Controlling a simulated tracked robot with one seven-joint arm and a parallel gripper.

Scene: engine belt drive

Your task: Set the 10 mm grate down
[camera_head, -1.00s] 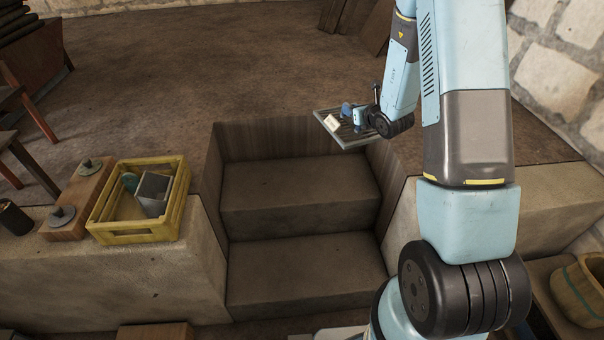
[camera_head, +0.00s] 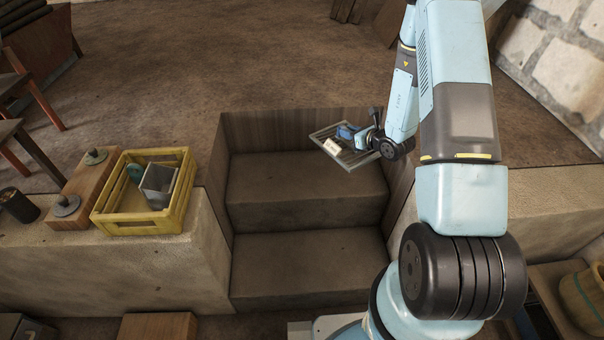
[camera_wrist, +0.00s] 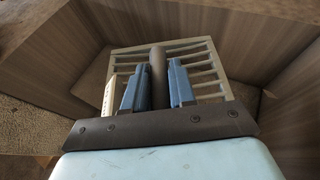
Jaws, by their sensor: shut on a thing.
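The grate (camera_head: 350,153) is a small slatted panel with a light frame and a pale tag on its left side. My gripper (camera_head: 350,137) is shut on it and holds it over the upper part of the stepped recess, near its right wall. In the wrist view, the grate (camera_wrist: 205,72) lies beyond the blue fingers of my gripper (camera_wrist: 157,88), with a dark round bar between them. The fingers hide the middle of the grate. I cannot tell whether the grate touches any surface.
The recess has wooden walls and broad brown steps (camera_head: 300,190). A yellow crate (camera_head: 145,222) with a grey box stands on the left ledge, beside a wooden block (camera_head: 75,205) with metal knobs and a dark cup (camera_head: 18,205). The brown floor behind the recess is mostly clear.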

